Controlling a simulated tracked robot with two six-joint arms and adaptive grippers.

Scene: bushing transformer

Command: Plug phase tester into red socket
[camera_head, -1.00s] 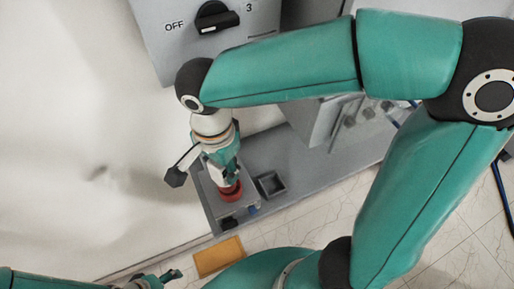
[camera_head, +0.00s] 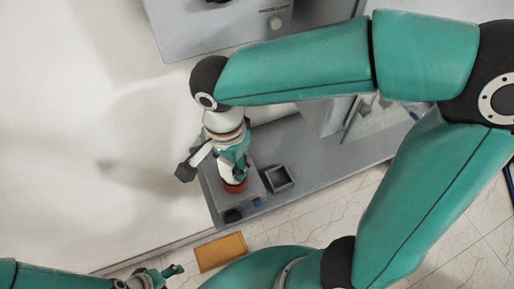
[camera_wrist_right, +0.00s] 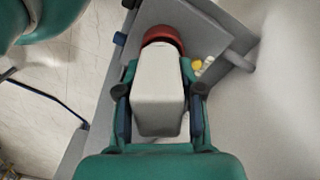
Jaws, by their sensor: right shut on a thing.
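My right gripper (camera_head: 236,168) points down over the grey platform at the wall's foot. In the right wrist view its two fingers (camera_wrist_right: 160,105) are closed on both sides of the white, boxy phase tester (camera_wrist_right: 158,88). The tester's far end meets the red socket (camera_wrist_right: 163,36), which shows as a red ring; it also shows under the gripper in the head view (camera_head: 235,187). The gripper hides most of the tester there, and how deep the tester sits in the socket cannot be told. My left gripper (camera_head: 165,273) is at the bottom left, away from the socket, its fingers small in view.
A small dark open square box (camera_head: 279,178) stands right of the socket on the platform (camera_head: 300,150). A yellow-brown plate (camera_head: 221,252) lies on the floor in front. A grey control panel (camera_head: 215,30) is above. In the wrist view, yellow (camera_wrist_right: 196,64) and white round parts sit beside the red socket.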

